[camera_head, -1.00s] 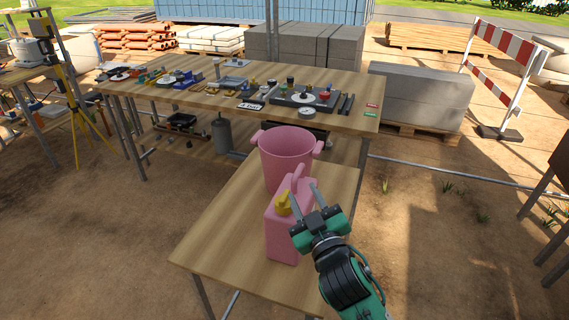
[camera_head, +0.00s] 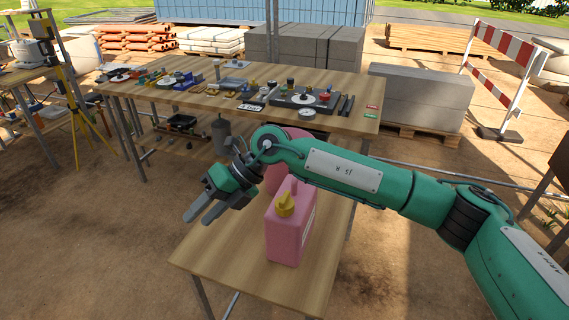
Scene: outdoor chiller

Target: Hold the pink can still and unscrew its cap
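The pink can (camera_head: 286,238) stands upright on the small wooden table (camera_head: 232,262). Its yellow cap (camera_head: 286,205) with a spout-like tip sits on top, at the near left of its handle. My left gripper is not in view.
A pink bucket (camera_head: 273,178) stands behind the can, mostly hidden by my arm. A long workbench (camera_head: 345,117) with tools and small parts stands behind. The small table's left and front parts are clear.

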